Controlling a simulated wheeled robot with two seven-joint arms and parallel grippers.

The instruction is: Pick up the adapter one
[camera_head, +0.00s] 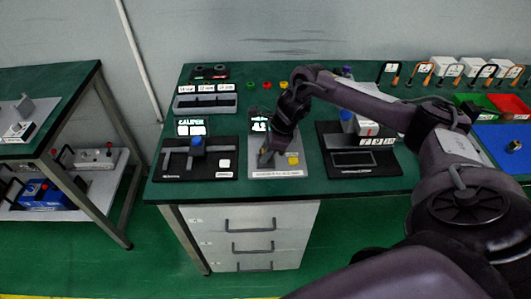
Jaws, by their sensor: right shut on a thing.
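My right gripper (267,157) reaches in from the right and points down at the middle station (277,174), a light plate on the green bench. It is shut on a small part at the left of this plate, which its fingers mostly hide. The part seems to be adapter one, but it is too small to tell for sure. A yellow block (293,160) sits on the plate just right of the gripper. My left gripper is not in view.
A black caliper station (197,172) with a blue knob stands left, and a black station (351,161) stands right. Lit displays and colored buttons are behind. Red, green and blue trays (510,102) are at the far right. Drawers (250,240) are below.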

